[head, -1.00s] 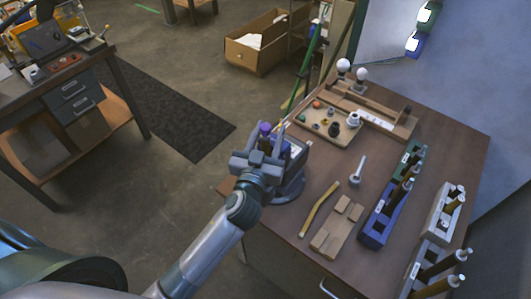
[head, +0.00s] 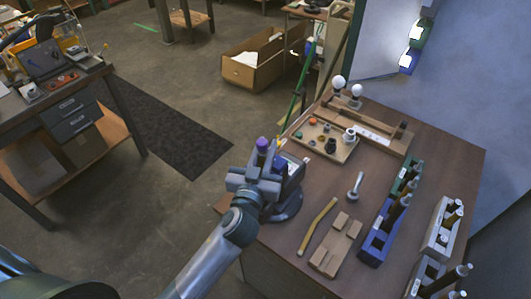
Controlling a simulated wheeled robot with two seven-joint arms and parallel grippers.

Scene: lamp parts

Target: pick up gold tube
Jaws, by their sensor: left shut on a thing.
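My left gripper (head: 264,172) is over the left edge of the workbench, beside a dark round-based device (head: 287,207). It is shut on a piece that it mostly hides; a purple-topped cylinder (head: 262,146) shows upright at the fingers. I cannot tell for sure whether this is the gold tube. Other tubes with gold parts stand in the white rack (head: 432,243) at the right. My right gripper is out of view.
A wooden slotted block (head: 334,246), a blue rack (head: 375,243) and a green rack (head: 407,177) stand on the workbench (head: 290,237). Behind them are a tray of small parts (head: 322,144) and white bulbs (head: 338,82).

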